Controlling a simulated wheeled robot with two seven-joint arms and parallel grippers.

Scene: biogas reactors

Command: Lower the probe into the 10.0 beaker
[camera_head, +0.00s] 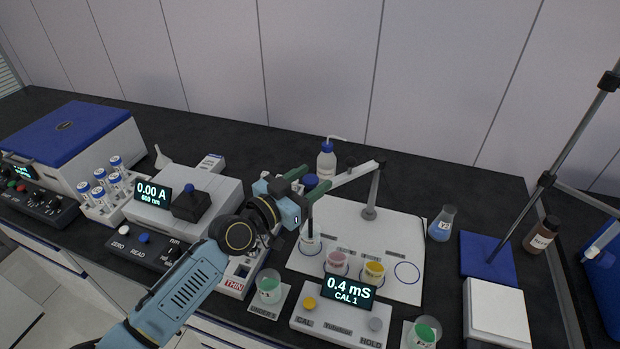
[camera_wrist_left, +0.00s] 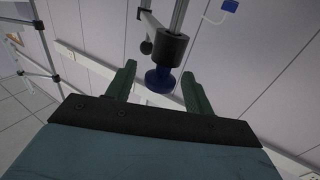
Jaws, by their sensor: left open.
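The probe, with a blue cap (camera_head: 310,180) and a dark shaft, hangs from the white arm of a stand (camera_head: 370,195). Its lower end overlaps the leftmost beaker (camera_head: 311,245); I cannot tell whether it is inside. A pink beaker (camera_head: 336,263) and a yellow beaker (camera_head: 374,271) stand to its right on the white board (camera_head: 398,235). The labels are too small to read, so I cannot tell which is 10.0. My left gripper (camera_head: 316,184) is open around the cap's level. In the wrist view the blue cap (camera_wrist_left: 160,80) shows between the green fingers (camera_wrist_left: 158,88), with gaps both sides.
A meter (camera_head: 340,315) reads 0.4 mS, with green-liquid beakers (camera_head: 269,288) (camera_head: 424,332) either side. A wash bottle (camera_head: 326,162) stands close behind the probe. A flask (camera_head: 442,224) and blue-based stand (camera_head: 488,258) are right.

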